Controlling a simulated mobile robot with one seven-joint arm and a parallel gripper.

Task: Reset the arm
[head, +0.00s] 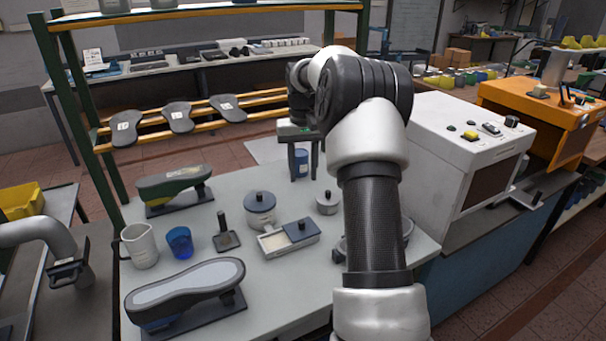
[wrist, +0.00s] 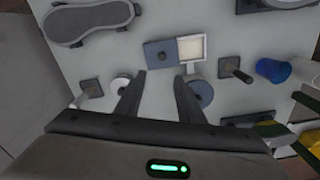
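My arm reaches forward over the grey worktable (head: 215,222). My gripper (head: 303,177) is at its far end, pointing down, above the table. In the wrist view my gripper (wrist: 161,77) has its two dark fingers spread apart, with only bare table visible between them. Nothing is held. Below are a pot with a blue-grey lid (head: 259,210), a smaller lidded pot (head: 328,203) and a white tray with a blue lid (head: 287,239). A blue can (head: 302,163) shows behind the fingers. My arm hides part of the table's right side.
A shoe last on a stand (head: 187,290) lies at the front, and a green-brown one (head: 172,187) at the back left. A white jug (head: 140,246), a blue cup (head: 180,241) and a small upright tool (head: 225,236) stand left. A white machine (head: 457,145) bounds the right.

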